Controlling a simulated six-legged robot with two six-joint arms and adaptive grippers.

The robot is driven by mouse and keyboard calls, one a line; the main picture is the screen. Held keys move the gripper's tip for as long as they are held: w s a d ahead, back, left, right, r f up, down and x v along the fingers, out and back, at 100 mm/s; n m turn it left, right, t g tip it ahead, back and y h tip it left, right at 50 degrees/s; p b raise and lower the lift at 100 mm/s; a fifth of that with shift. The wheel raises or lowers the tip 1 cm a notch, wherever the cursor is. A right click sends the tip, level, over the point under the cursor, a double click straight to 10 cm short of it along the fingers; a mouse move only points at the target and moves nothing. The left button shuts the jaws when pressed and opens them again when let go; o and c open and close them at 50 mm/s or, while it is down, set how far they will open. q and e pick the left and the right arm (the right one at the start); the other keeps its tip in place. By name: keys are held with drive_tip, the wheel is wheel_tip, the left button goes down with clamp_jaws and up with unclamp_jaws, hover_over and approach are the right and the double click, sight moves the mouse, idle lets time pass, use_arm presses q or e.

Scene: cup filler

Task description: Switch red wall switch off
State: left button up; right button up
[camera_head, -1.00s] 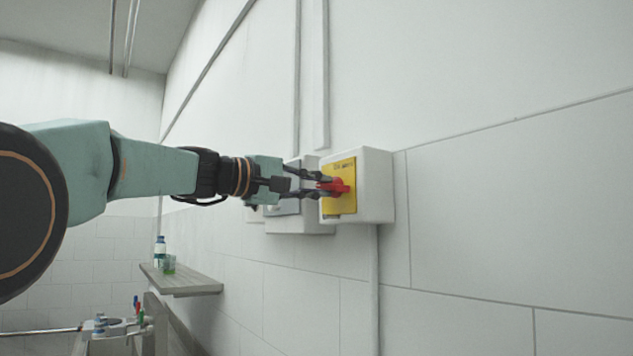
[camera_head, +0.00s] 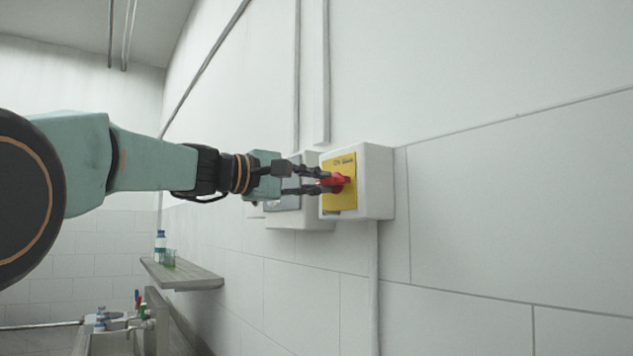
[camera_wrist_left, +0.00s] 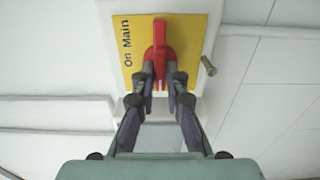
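The red switch (camera_head: 338,182) sits on a yellow plate (camera_head: 348,200) on the front of a white wall box (camera_head: 377,185). My left gripper (camera_head: 327,181) reaches it from the left, its dark fingertips at the red handle. In the left wrist view the red handle (camera_wrist_left: 159,45) lies lengthwise up the picture, with my left gripper's fingertips (camera_wrist_left: 161,80) close on both of its sides, apparently shut on it. The text "On Main" (camera_wrist_left: 127,43) runs along the plate's left side there. My right gripper is not in view.
A grey box (camera_head: 310,215) is on the wall behind the gripper. Conduits (camera_head: 321,70) run up the wall. A wooden shelf (camera_head: 190,278) with a bottle (camera_head: 160,243) and a green cup (camera_head: 170,259) is lower left. The wall right of the switch is clear.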

use_arm(q)
drive_tip(key=o, duration=0.5)
drive_tip(key=shift+a, duration=0.2)
drive_tip(key=shift+c, duration=0.2)
drive_tip(key=v, duration=1.2)
drive_tip(key=shift+r, duration=0.1)
